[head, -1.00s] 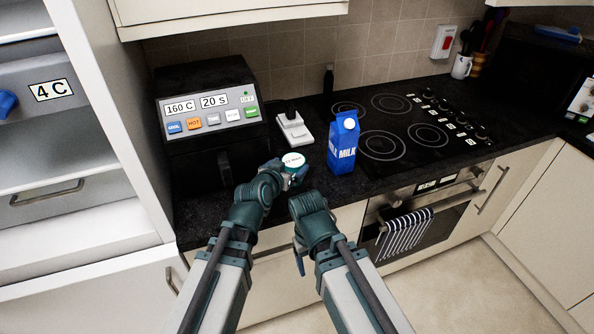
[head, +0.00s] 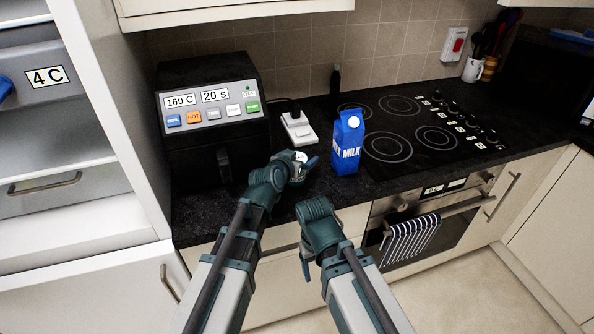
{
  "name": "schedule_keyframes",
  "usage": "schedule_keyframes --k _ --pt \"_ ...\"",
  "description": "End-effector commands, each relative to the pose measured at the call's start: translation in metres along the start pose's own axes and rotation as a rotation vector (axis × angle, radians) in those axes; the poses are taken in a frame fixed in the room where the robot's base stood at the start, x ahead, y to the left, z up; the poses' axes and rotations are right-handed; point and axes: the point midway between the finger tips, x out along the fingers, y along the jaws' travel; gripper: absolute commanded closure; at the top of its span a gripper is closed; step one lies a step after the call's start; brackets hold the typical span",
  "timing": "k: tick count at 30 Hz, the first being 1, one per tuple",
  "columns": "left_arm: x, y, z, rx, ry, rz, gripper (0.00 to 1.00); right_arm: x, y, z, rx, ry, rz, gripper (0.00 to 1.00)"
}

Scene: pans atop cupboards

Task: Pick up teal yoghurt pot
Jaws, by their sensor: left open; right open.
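The teal yoghurt pot (head: 299,156) stands on the black worktop, left of the milk carton. Only a small part of its pale lid shows; my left gripper hides the rest. My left gripper (head: 302,170) is open at the pot, with a finger on its right side. Whether the fingers touch the pot I cannot tell. My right gripper (head: 305,268) is open and empty, pointing down in front of the worktop's edge, below the left one.
A blue milk carton (head: 348,143) stands upright just right of the pot. A black appliance (head: 214,110) with coloured buttons is on the left. A white socket block (head: 299,129) lies behind the pot. The hob (head: 410,130) is to the right, above an oven with a striped towel (head: 411,238).

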Motion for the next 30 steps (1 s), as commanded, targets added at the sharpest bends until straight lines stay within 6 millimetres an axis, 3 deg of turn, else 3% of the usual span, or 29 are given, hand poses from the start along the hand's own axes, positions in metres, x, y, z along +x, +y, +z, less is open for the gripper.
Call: schedule_keyframes --k 2,15,30 --pt "-0.0006 -0.0001 -0.0002 0.000 0.000 0.000 0.04 -0.0004 0.0000 0.0001 0.000 0.000 0.000 0.26" --pt "-0.0006 0.0000 -0.0002 0.000 0.000 0.000 0.83 -0.0004 0.0000 0.0001 0.000 0.000 0.000 0.26" --pt "-0.0028 0.0004 -0.0061 -0.001 0.001 -0.001 0.84 -0.0066 0.0006 0.0004 0.000 0.000 0.000 0.26"
